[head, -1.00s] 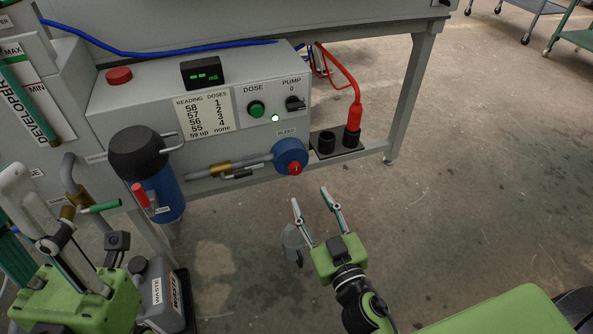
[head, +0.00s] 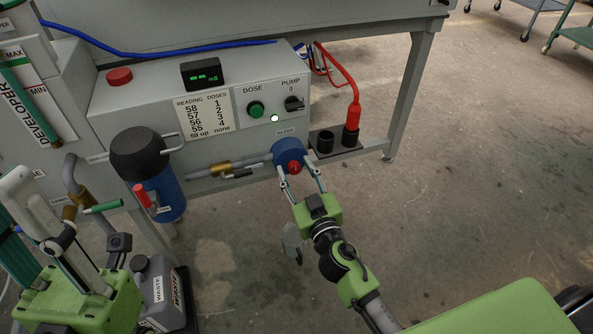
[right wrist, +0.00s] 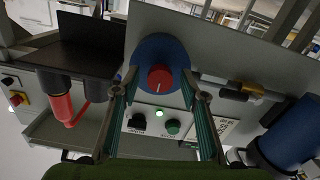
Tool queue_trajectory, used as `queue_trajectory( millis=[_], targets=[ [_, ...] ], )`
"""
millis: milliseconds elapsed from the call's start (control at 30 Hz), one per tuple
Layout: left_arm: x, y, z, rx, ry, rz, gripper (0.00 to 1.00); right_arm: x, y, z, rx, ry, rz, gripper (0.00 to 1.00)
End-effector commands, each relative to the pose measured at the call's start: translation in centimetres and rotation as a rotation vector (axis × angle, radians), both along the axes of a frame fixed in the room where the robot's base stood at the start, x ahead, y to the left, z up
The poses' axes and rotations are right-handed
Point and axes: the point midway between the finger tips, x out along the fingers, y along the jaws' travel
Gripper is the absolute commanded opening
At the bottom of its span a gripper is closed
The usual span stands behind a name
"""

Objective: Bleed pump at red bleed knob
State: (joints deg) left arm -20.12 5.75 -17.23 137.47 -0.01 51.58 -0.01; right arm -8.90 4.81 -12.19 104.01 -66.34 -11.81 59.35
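The red bleed knob (head: 294,168) sits on the front of the round blue pump (head: 287,152), at the end of a grey pipe under the control box. In the right wrist view the red knob (right wrist: 160,78) and blue pump (right wrist: 176,50) lie between my fingers. My right gripper (head: 300,178) is open, its two fingers on either side of the knob. I cannot tell whether they touch it. In the right wrist view the fingers (right wrist: 160,92) stand wide apart. My left gripper (head: 45,225) is at the lower left, near the waste bottle; its fingertips are hard to make out.
The control box (head: 225,70) has a green DOSE button (head: 256,109), a black PUMP switch (head: 294,103) and a lit display. A blue filter housing (head: 165,195) hangs left. A red probe (head: 352,120) stands in a black holder at right.

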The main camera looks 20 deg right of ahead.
Motion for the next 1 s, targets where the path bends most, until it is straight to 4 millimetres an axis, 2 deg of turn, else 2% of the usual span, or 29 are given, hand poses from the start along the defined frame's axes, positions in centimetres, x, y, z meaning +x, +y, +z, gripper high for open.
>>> queue_trajectory(
  millis=[67,200,233,667,1000],
  targets=[
    [0.01,0.0,-0.01,0.0,0.0,0.0,0.25,-0.02,0.0,-0.02,0.0,0.0,0.0,0.4],
    [0.01,0.0,0.0,0.0,0.0,0.0,0.25,-0.03,0.0,-0.02,0.0,0.0,0.0,0.06],
    [0.01,0.0,-0.01,0.0,0.0,0.0,0.25,-0.03,0.0,-0.02,0.0,0.0,0.0,0.01],
    [0.0,0.01,-0.01,0.0,0.0,0.001,0.25,-0.05,0.0,-0.03,-0.057,-0.001,0.0,0.01],
    [-0.01,0.02,-0.02,0.0,0.0,0.001,0.25,-0.06,0.02,-0.04,-0.307,-0.011,-0.001,0.01]
  ],
)
